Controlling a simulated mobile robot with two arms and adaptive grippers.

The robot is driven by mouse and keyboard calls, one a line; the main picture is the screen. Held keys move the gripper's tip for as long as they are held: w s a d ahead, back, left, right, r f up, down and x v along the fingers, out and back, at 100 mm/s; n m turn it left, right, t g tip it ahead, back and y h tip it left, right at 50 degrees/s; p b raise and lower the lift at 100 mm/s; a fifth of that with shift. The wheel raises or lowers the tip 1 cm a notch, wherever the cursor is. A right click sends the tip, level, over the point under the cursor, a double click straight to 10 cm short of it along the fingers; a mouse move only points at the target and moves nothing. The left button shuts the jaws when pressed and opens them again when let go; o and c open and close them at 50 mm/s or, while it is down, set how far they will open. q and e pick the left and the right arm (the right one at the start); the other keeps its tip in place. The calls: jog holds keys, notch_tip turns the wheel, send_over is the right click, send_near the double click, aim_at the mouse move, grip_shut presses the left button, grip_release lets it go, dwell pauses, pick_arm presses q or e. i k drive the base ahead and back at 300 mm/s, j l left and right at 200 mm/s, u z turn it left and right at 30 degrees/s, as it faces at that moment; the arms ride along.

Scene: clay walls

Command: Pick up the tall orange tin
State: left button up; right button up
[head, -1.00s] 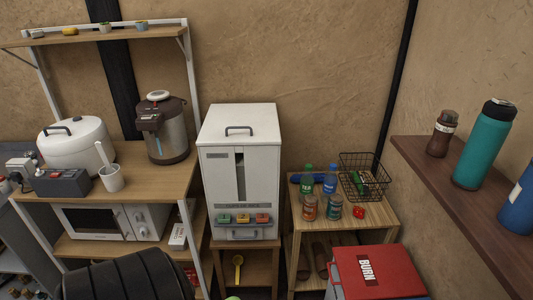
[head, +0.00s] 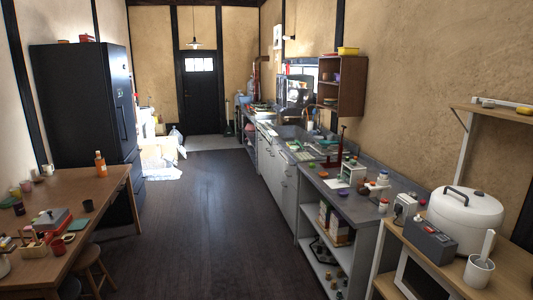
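I cannot pick out a tall orange tin for certain in the head view. Small items on the counter at right are too small to identify. Neither of my grippers shows in the head view.
A black fridge (head: 82,105) stands behind. A grey counter (head: 350,205) and a rice cooker (head: 465,216) line the right. Dark floor (head: 205,225) between is clear.

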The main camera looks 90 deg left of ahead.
aim_at(101, 164)
jog(key=u, duration=2.35)
